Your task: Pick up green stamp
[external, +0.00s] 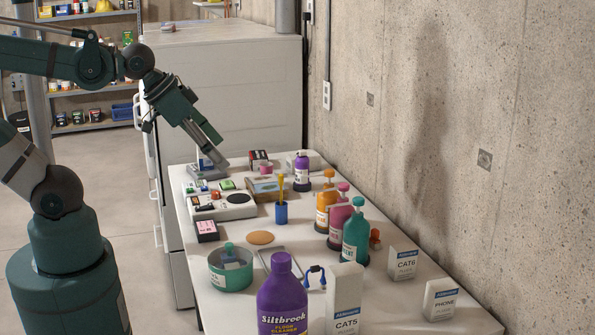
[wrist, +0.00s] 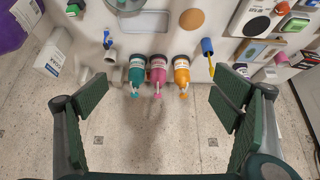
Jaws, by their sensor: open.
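Small green-topped blocks lie around the white device. One green block (external: 228,185) is at its far side, and a green block also shows at the upper right of the wrist view (wrist: 292,26). Another green piece (wrist: 73,10) is at the upper left of the wrist view, beside the round bowl. I cannot tell which of these is the green stamp. My gripper (external: 217,152) is open and empty above the far end of the table in the external view. Its fingers are spread wide in the wrist view (wrist: 163,100), with no block between them.
Orange (external: 325,207), pink (external: 340,222) and teal (external: 356,240) bottles stand along the wall side. A purple bottle (external: 283,300) and white boxes stand at the near end. The concrete wall (external: 430,120) bounds the right.

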